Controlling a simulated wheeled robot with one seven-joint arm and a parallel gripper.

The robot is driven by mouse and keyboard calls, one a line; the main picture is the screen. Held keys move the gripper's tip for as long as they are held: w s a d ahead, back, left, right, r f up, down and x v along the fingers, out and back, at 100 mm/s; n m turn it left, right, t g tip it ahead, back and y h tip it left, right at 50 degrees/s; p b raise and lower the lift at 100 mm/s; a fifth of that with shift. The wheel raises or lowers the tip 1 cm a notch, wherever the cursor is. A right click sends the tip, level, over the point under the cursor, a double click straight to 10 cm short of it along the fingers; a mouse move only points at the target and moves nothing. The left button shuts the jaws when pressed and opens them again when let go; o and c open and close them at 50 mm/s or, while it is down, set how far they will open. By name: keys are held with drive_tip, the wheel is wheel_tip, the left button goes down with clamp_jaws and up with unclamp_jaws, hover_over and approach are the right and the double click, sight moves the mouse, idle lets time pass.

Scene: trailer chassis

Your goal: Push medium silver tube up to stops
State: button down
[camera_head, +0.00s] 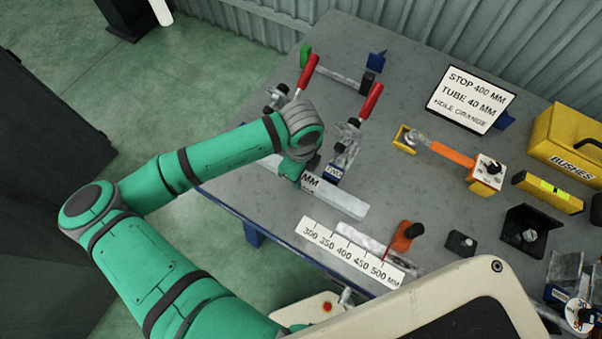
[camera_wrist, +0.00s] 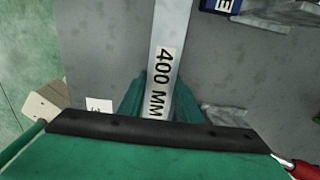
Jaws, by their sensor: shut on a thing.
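The silver tube (camera_head: 345,203), labelled 400 MM, lies along the front part of the grey table. Its label and bare metal also show in the wrist view (camera_wrist: 172,25). My gripper (camera_head: 297,178) is shut on the tube, with a green finger on each side of it in the wrist view (camera_wrist: 160,98). My arm and gripper hide part of the tube in the head view.
Two red-handled clamps (camera_head: 369,101) stand behind the tube. In front are a 300–500 mm scale (camera_head: 350,250) and an orange stop (camera_head: 404,236). A sign (camera_head: 470,99), an orange-handled tool (camera_head: 452,155) and a yellow bushes box (camera_head: 570,140) are farther right.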

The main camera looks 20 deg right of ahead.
drive_tip(key=shift+w+d, duration=0.2)
drive_tip(key=shift+w, duration=0.3)
idle(0.4)
drive_tip(key=c, duration=1.2)
unclamp_jaws()
drive_tip(key=shift+s, duration=0.1)
drive_tip(key=shift+r, duration=0.1)
drive_tip(key=shift+d+r, duration=0.1)
drive_tip(key=shift+r, duration=0.3)
wheel_tip(320, 180, up, 10)
drive_tip(key=shift+f, duration=0.1)
